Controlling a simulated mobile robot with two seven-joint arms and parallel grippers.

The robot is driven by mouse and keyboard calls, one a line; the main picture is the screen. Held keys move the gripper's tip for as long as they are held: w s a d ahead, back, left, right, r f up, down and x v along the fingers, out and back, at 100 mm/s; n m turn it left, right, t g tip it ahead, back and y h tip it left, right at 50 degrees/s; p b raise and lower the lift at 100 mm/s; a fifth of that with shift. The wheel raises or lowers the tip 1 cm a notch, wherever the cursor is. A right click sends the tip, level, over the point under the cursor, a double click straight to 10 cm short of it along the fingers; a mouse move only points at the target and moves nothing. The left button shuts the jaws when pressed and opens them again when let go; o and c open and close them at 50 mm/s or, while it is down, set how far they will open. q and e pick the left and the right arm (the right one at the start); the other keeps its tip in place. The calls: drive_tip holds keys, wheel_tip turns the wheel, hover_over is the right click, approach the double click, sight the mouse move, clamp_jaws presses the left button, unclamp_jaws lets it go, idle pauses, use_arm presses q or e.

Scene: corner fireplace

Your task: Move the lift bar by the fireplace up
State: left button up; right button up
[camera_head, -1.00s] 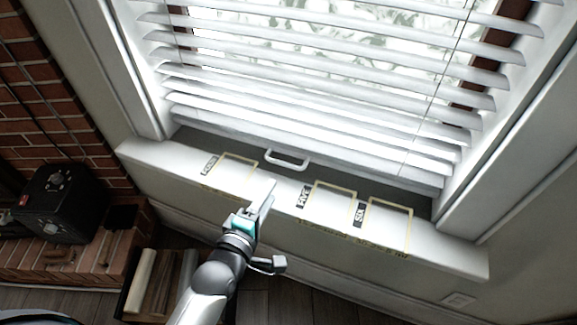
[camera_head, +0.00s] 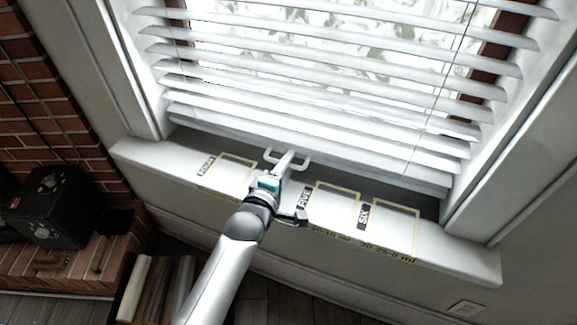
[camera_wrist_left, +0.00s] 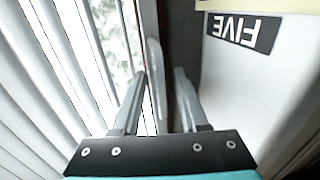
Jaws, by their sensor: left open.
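The lift bar (camera_head: 303,160) is a white U-shaped handle on the bottom rail of the white blind (camera_head: 320,100), low above the windowsill. My left gripper (camera_head: 287,160) reaches up from below, with its fingers overlapping the middle of the lift bar and hiding part of it. In the left wrist view the two fingers (camera_wrist_left: 160,75) are apart, and a thin pale strip (camera_wrist_left: 157,88), apparently the bar, lies between them. I cannot tell whether the fingers touch it. My right gripper is not in view.
The white windowsill (camera_head: 150,160) carries yellow-outlined rectangles and black labels, one reading FIVE (camera_head: 305,197). At the left are the brick fireplace (camera_head: 25,90) and a black box (camera_head: 50,205).

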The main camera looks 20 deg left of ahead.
use_arm(q)
drive_tip(key=shift+w+d+f, duration=0.1)
drive_tip(key=shift+w, duration=0.4)
clamp_jaws()
idle(1.3)
